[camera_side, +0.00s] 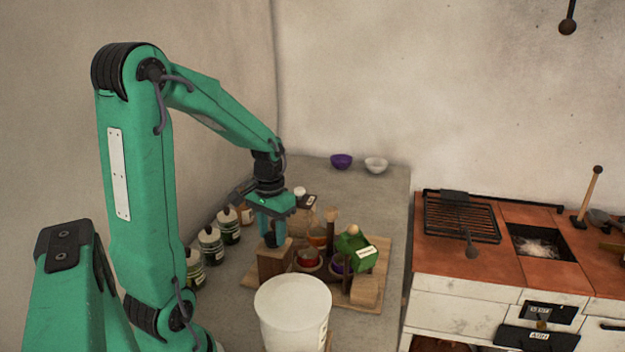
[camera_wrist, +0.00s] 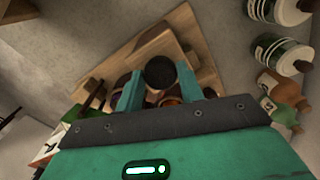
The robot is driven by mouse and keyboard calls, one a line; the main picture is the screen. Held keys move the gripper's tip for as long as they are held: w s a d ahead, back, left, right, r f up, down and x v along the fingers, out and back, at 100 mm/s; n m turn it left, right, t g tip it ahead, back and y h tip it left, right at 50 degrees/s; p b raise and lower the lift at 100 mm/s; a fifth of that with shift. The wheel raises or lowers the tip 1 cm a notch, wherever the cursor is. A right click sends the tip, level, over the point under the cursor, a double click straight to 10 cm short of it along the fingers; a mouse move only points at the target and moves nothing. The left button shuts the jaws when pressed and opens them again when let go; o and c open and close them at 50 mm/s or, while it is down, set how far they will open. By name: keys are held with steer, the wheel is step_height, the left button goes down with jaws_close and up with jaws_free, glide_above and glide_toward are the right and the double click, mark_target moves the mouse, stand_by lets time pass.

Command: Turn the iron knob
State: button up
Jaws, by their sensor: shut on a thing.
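The iron knob (camera_wrist: 160,72) is a dark, round piece between the two teal fingers of my gripper (camera_wrist: 157,88) in the wrist view. In the side view the dark knob (camera_side: 271,240) shows at the tips of my gripper (camera_side: 272,228), at the top of a brown wooden block (camera_side: 273,264). My gripper points down and is shut on the knob. The fingers hide part of the knob, and its turn angle cannot be read.
Right of the block stand small bowls, a green box (camera_side: 356,252) and a light wooden block (camera_side: 364,291) on a wooden board (camera_side: 340,302). A white bucket (camera_side: 292,312) stands in front. Labelled jars (camera_side: 211,245) line the left. A stove (camera_side: 510,250) is at right.

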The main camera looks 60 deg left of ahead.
mark_target(272, 235)
steer(key=shift+m, duration=1.3)
steer(key=o, duration=1)
steer(key=shift+r, duration=0.15)
steer(key=shift+r, duration=3.8)
